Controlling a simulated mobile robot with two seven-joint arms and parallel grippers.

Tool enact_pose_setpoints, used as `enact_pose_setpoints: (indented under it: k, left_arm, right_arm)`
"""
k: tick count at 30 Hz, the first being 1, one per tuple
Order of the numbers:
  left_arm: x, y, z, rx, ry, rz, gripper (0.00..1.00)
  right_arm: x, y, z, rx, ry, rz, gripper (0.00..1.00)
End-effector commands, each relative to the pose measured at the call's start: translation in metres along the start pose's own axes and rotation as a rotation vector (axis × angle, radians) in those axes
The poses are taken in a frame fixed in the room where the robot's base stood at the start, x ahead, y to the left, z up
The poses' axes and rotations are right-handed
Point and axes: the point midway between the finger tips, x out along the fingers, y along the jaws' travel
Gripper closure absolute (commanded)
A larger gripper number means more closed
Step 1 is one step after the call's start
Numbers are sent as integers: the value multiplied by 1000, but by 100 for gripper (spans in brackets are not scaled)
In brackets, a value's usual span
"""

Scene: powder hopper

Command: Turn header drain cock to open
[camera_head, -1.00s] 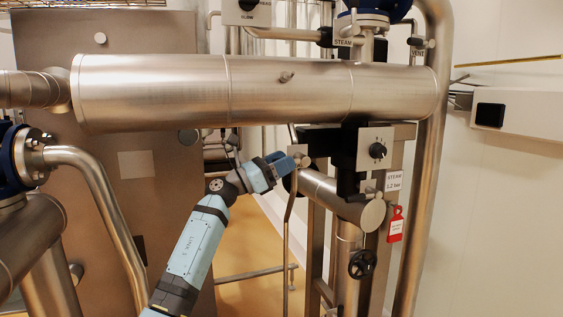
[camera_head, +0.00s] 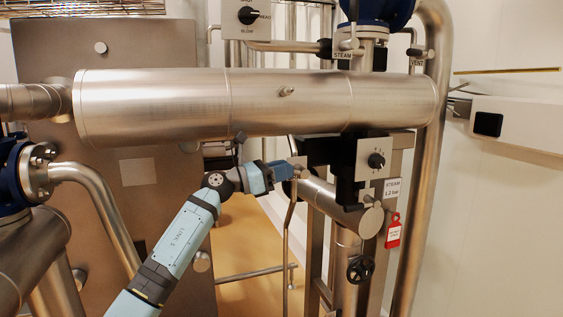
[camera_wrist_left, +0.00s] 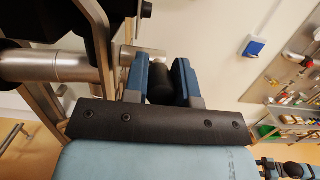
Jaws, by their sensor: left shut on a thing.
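My left gripper (camera_head: 285,170) reaches in from the left beneath the large steel header (camera_head: 255,102). In the head view its blue fingers meet a small metal fitting (camera_head: 299,163), seemingly the drain cock, above a thin down-pipe (camera_head: 289,225). In the left wrist view a black rounded grip (camera_wrist_left: 160,84) sits between the two blue fingers, which are shut on it. A steel fitting (camera_wrist_left: 131,56) shows just beyond the left finger. The fingers mostly cover the cock's handle, so its exact angle is unclear. My right gripper is not in view.
A black-knobbed switch plate (camera_head: 376,159) and a steel branch pipe (camera_head: 335,197) stand right of the gripper. A red tag (camera_head: 393,230) and a black handwheel (camera_head: 361,268) are lower right. A curved pipe (camera_head: 105,210) is left of my arm.

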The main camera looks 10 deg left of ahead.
Motion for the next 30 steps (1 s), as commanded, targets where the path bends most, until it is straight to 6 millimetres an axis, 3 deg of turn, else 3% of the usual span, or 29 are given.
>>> enact_pose_setpoints:
  k: [1,9,18,30]
  left_arm:
    - [1,1,12,5,42,2,100]
    - [8,1,20,5,231,2,100]
    - [13,0,21,2,358,1,100]
    - [14,0,20,0,388,0,100]
  right_arm:
    - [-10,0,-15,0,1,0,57]
    - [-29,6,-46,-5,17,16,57]
    - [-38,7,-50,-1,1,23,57]
    - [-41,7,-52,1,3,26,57]
